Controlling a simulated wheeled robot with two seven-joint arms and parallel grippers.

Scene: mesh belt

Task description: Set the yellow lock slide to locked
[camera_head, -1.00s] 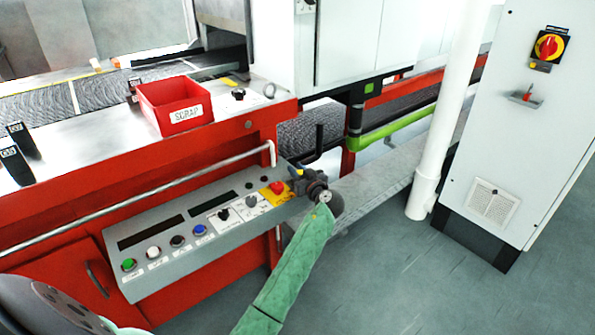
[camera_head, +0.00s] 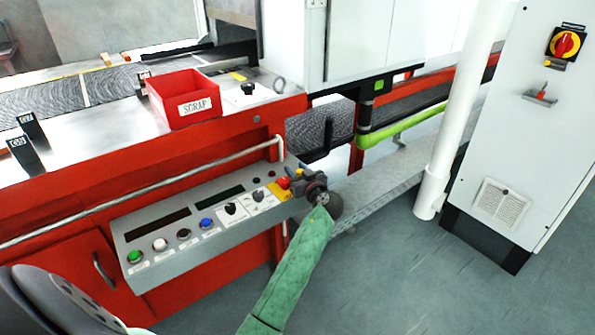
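The small yellow lock slide (camera_head: 555,65) sits just below the red rotary handle (camera_head: 566,43) on its yellow plate, high on the white cabinet at the right. It is too small to tell its position.
A small shelf (camera_head: 540,97) with a red item is on the cabinet below the slide. A white post (camera_head: 462,110) stands left of the cabinet. A red SCRAP bin (camera_head: 183,97) sits on the machine top. The floor before the cabinet is clear.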

